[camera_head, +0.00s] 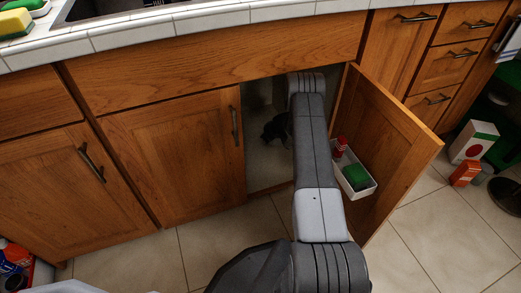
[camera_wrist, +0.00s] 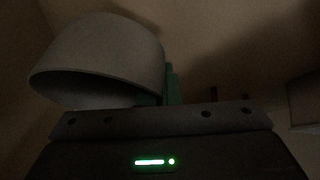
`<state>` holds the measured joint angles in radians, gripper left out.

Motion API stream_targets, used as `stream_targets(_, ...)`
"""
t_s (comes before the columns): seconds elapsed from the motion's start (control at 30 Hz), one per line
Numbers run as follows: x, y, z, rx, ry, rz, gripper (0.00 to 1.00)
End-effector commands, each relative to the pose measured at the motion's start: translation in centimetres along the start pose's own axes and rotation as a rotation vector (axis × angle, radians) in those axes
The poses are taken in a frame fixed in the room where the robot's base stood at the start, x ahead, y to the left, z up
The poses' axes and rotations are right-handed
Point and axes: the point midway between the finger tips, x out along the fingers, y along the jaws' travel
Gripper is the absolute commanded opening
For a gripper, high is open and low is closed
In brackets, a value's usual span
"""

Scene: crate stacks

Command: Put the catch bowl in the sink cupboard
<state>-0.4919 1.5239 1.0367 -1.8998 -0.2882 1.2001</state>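The catch bowl (camera_wrist: 105,55) is a grey, round bowl in the upper left of the wrist view. It is tilted, with its opening turned down and towards the camera. My gripper (camera_wrist: 160,92) has green fingers at the bowl's right edge, one on each side of its wall, and looks shut on it. In the head view my arm reaches through the open right side of the sink cupboard (camera_head: 262,180). A dark part of my wrist shows inside, but the bowl cannot be made out there. Whether the bowl touches the cupboard floor cannot be told.
The right door (camera_head: 395,155) stands open and carries a white door bin (camera_head: 352,190) with a green sponge and a red item, close beside my arm. The left door (camera_head: 178,155) is shut. Boxes (camera_head: 473,142) stand on the floor at right. The cupboard interior is dim.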

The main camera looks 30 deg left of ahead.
Motion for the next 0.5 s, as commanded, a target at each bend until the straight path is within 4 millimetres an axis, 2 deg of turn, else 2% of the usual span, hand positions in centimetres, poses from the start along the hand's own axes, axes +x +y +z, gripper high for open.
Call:
stream_targets(0.03,1.0,-0.1,0.6,0.000,0.000,0.000,0.00)
stream_targets(0.17,1.8,-0.3,1.1,-0.001,-0.001,0.000,0.00)
stream_targets(0.4,5.1,-0.8,3.1,0.000,-0.001,0.000,0.00)
stream_targets(0.5,5.3,-0.8,3.1,-0.002,0.000,0.001,0.00)
